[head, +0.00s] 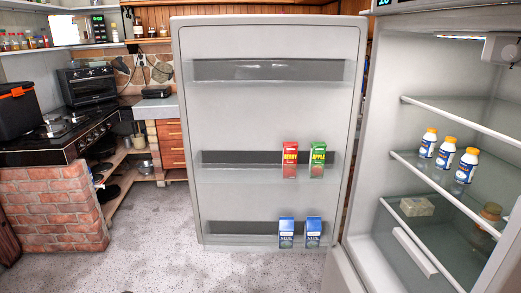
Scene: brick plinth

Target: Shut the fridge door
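The fridge door (265,120) stands wide open in the middle of the head view, its inner side facing me. Its lower shelves hold a red berry carton (290,160), a green apple carton (317,160) and two blue milk cartons (286,232). The open fridge (385,170) is at the right, its inside lit and its right part cut off by the picture edge. The door's hinge side is next to the fridge's left edge. Neither of my grippers is in view.
Several white bottles with orange caps (445,153) stand on a fridge shelf. A brick plinth (50,210) with a stove (60,133) is at the left, and wooden drawers (172,145) are behind. Speckled floor (165,250) in front of the door is clear.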

